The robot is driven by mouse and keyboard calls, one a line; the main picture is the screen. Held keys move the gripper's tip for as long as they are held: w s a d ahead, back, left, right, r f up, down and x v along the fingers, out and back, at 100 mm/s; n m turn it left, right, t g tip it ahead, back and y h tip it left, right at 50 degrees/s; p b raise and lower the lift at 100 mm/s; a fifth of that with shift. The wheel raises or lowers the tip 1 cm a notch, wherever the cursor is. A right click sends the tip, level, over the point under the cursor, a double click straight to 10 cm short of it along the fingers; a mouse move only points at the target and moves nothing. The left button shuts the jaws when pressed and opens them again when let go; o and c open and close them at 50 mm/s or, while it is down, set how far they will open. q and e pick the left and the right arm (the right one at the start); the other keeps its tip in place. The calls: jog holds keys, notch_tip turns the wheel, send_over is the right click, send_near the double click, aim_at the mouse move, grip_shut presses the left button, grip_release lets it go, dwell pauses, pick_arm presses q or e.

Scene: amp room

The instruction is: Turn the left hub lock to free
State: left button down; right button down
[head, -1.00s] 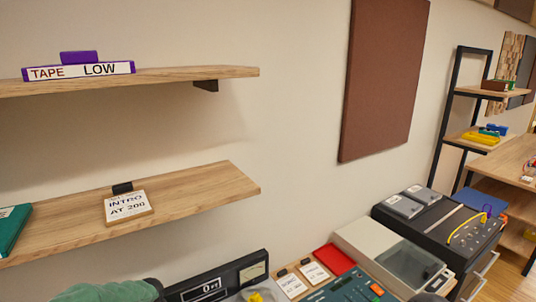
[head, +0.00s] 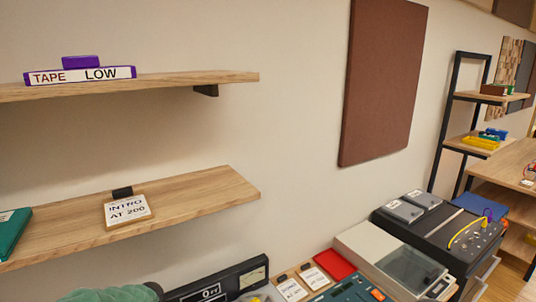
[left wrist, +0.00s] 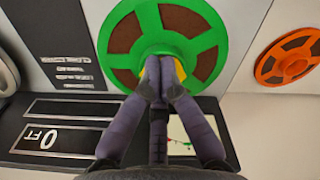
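In the left wrist view a green reel (left wrist: 205,45) with brown tape sits on the pale deck face. At its centre the left hub lock (left wrist: 181,72) shows as small yellow parts on both sides of my fingers. My left gripper (left wrist: 159,66) has its two dark fingertips brought together on this yellow lock. The fingers hide most of the lock, so its angle cannot be read. In the head view the deck's black display panel (head: 230,284) shows at the bottom edge; the reel and lock cannot be made out there. My right gripper is not in view.
An orange reel (left wrist: 290,57) is at the right in the left wrist view. Two wooden shelves (head: 205,195) hang above the deck, holding a TAPE LOW sign (head: 80,74) and an INTRO AT 200 card (head: 128,210). Other equipment (head: 395,260) stands to the right.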

pick_arm(q)
jog(key=shift+w+r, duration=0.15)
jog(key=shift+w, duration=0.25)
jog(key=shift+w+d, duration=0.2)
jog(key=shift+w+d+b, duration=0.25)
jog(key=shift+w+b, duration=0.15)
jog(key=shift+w, duration=0.25)
jog(key=shift+d, duration=0.15)
jog(key=shift+d, duration=0.3)
notch_tip(320, 180, up, 6)
jog(key=p, duration=0.3)
jog(key=shift+s+f, duration=0.1)
jog(key=shift+f, duration=0.1)
dwell(0.3)
